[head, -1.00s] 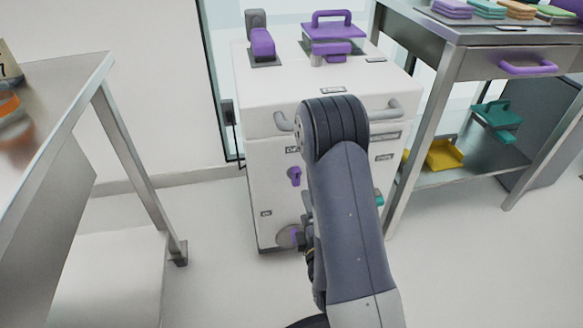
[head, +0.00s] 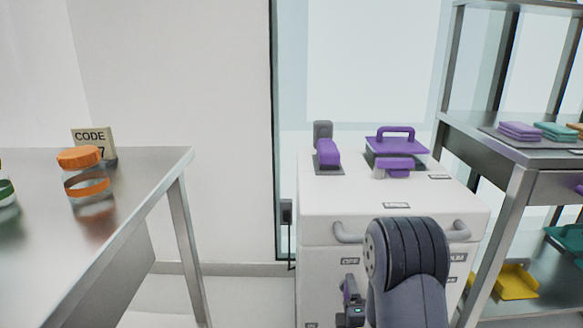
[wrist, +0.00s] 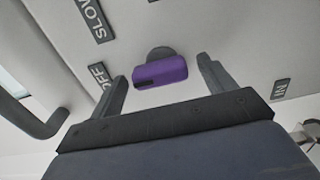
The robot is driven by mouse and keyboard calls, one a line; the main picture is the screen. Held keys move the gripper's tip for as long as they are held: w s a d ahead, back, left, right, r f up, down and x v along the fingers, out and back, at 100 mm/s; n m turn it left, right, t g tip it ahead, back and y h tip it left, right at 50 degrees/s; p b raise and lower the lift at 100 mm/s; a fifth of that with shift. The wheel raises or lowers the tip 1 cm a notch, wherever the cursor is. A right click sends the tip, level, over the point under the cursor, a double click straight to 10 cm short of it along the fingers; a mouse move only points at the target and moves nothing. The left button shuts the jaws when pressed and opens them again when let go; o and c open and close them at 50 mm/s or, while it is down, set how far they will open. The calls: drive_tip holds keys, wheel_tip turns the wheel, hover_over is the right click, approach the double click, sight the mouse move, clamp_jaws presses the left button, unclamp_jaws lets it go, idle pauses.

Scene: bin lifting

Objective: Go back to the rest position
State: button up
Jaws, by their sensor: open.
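My gripper (wrist: 162,72) shows in the wrist view with its two dark fingers spread apart and nothing held between them. A purple handle (wrist: 160,72) on a round grey base lies beyond the fingers, on the white front of the cabinet. It appears between the fingertips, and a gap shows on each side of it. In the head view my arm rises in front of the white cabinet (head: 390,200) and hides much of its front. My gripper is mostly hidden there behind the arm.
A purple-handled lid (head: 397,148) and a purple lever (head: 328,153) sit on the cabinet's top. A steel table (head: 135,185) with orange-lidded jar (head: 80,158) and code sign (head: 95,140) stands left. A shelf rack (head: 500,205) with coloured pads and a yellow tray (head: 517,282) stands right.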

idle(0.4)
drive_tip(key=s, duration=1.1)
drive_tip(key=w+m+p, duration=1.1)
drive_tip(key=m+p, duration=0.8)
drive_tip(key=m, duration=0.1)
drive_tip(key=shift+d+f+p, duration=0.15)
drive_tip(key=shift+d+p, duration=0.1)
drive_tip(key=shift+p, duration=0.15)
drive_tip(key=shift+f, duration=0.1)
idle(0.5)
